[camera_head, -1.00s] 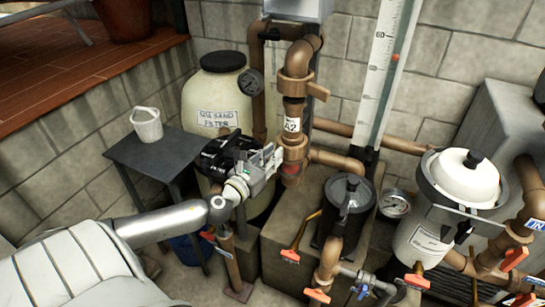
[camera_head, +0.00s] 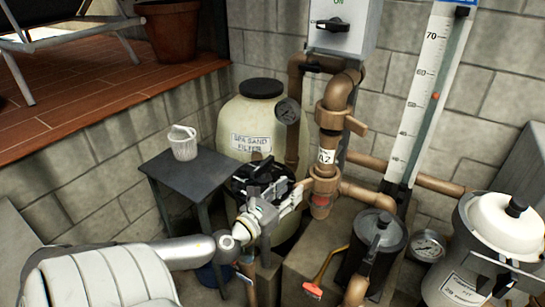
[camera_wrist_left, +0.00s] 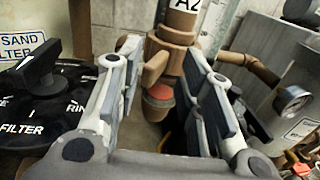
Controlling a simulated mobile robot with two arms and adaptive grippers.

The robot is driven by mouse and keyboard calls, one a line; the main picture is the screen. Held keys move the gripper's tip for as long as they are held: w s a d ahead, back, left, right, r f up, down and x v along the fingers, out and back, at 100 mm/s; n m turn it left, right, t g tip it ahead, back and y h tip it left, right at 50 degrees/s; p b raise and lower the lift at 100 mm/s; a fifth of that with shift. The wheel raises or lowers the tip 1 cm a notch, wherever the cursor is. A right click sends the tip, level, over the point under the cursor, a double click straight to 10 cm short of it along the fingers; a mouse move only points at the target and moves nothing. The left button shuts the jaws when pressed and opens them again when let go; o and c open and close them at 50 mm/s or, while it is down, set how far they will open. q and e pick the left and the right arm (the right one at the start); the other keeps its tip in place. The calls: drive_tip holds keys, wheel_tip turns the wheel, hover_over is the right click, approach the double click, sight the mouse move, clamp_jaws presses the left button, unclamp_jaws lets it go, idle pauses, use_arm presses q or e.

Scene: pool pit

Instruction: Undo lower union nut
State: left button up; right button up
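The lower union nut (camera_head: 323,184) is a brown collar on the vertical pipe, just below the white A2 label (camera_head: 326,156). A red ring (camera_head: 320,200) shows beneath it. In the left wrist view the nut (camera_wrist_left: 172,58) has a wing sticking out on its left side. My left gripper (camera_head: 299,190) is just left of the nut in the head view. In the wrist view its two fingers (camera_wrist_left: 163,52) are spread apart, with the nut beyond and between their tips. I cannot tell whether either finger touches it. My right gripper is not in view.
A black multiport valve (camera_head: 262,178) on the spa sand filter (camera_head: 258,118) is close behind and left of my gripper. A black-lidded pump (camera_head: 378,235), pressure gauge (camera_head: 429,244) and white canister (camera_head: 505,225) stand right. A grey side table (camera_head: 198,172) is left.

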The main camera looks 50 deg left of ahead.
use_arm(q)
drive_tip(key=s, duration=0.6)
drive_tip(key=shift+d, duration=0.2)
drive_tip(key=shift+s, duration=0.1)
drive_tip(key=shift+c, duration=0.3)
